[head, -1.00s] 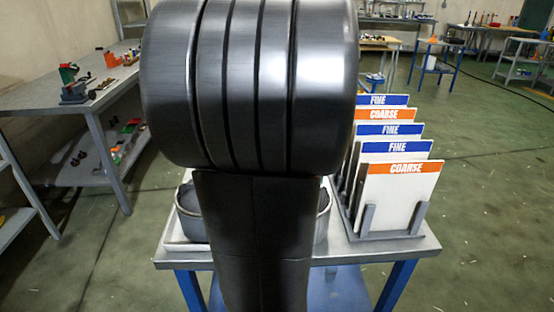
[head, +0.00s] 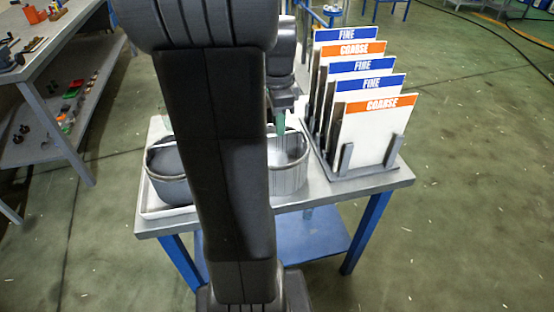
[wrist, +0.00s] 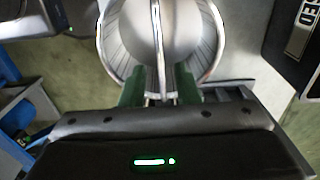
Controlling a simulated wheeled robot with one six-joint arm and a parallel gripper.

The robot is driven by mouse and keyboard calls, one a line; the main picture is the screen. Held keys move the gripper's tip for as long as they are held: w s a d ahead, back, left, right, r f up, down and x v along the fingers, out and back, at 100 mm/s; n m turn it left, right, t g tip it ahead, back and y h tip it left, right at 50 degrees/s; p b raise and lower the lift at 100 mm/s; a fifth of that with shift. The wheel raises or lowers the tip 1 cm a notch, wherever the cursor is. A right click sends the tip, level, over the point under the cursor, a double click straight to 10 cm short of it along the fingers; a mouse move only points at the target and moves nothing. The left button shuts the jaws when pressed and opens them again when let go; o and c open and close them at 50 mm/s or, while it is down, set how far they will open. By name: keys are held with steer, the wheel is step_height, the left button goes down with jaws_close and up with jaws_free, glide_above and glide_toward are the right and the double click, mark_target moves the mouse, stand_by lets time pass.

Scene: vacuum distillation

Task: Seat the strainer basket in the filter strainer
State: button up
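A round, light-grey, ribbed vessel (head: 289,180), apparently the strainer basket, stands on the table at the right of my arm. In the wrist view the basket (wrist: 108,42) shows a bright rim and a thin handle bar (wrist: 156,20) across its middle. My gripper (head: 281,122) has green fingertips and is at the basket's mouth. In the wrist view my gripper (wrist: 159,90) is open, with one finger on each side of the handle line and gaps showing. A darker round vessel (head: 168,187), possibly the filter strainer, stands at the left, partly hidden by my arm.
A pale tray (head: 155,210) lies under the dark vessel on the metal table (head: 345,195). A rack (head: 345,172) of FINE and COARSE plates (head: 375,130) stands close to the right of the basket. A bench (head: 65,45) with tools is at the left.

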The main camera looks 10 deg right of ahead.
steer(key=shift+a+f, duration=0.15)
steer(key=shift+f, duration=2.1)
steer(key=shift+f, duration=0.15)
jaws_close()
